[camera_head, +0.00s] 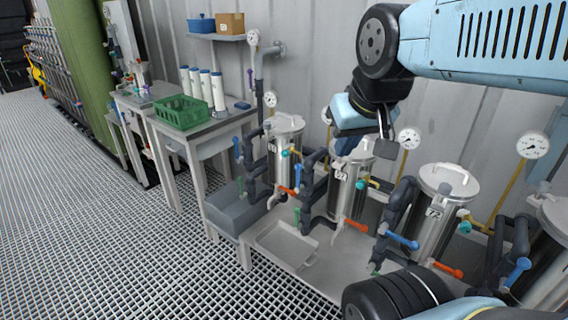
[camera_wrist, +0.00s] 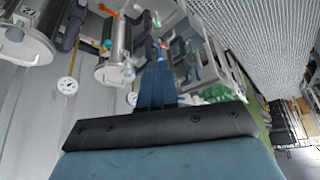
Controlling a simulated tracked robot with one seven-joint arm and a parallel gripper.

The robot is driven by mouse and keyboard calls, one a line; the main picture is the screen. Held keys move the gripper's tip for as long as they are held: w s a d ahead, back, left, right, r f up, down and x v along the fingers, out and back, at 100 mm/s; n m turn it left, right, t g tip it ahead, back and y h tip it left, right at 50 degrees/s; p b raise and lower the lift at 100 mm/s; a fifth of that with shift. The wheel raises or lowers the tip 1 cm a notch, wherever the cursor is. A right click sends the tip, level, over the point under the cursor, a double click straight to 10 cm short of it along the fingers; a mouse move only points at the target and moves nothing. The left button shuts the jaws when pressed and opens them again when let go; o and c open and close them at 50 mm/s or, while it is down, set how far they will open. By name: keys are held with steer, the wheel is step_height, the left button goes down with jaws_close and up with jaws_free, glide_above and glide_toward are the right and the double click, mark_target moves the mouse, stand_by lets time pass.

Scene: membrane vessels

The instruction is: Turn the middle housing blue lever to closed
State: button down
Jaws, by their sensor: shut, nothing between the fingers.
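Several upright steel housings stand in a row on a grey bench; one is at the centre (camera_head: 347,190), one left of it (camera_head: 286,160), and one right of it (camera_head: 436,225). Blue levers show by the pipes: one (camera_head: 297,174) between the left and centre housings, one (camera_head: 402,241) before the right housing, one at the far right (camera_head: 518,271). I cannot tell which is the middle housing's. My gripper (camera_head: 386,147) is shut and empty, above and partly in front of the centre housing's top. In the wrist view its fingers (camera_wrist: 156,86) point toward the housings.
Orange-red levers (camera_head: 357,225), dark pipes and pressure gauges (camera_head: 410,138) crowd the housings. A grey tray (camera_head: 286,245) lies at the bench's left front. A green crate (camera_head: 182,112) is on a table behind left. The grating floor at left is clear.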

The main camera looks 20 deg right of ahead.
steer(key=m+g+h, duration=0.2)
steer(key=m+g, duration=0.5)
steer(key=m, duration=0.1)
glide_above(298, 178)
steer(key=w+a, duration=0.1)
steer(key=a, duration=0.3)
steer(key=w+a+x, duration=0.1)
steer(key=x, duration=0.8)
steer(key=w+a+f+m+g, duration=0.2)
steer(key=w+a+f+m, duration=0.1)
steer(key=w+f, duration=0.65)
steer(key=s+d+f, duration=0.4)
steer(key=s+f, duration=0.3)
steer(key=f, duration=0.3)
steer(key=shift+s+d+f+h, duration=0.3)
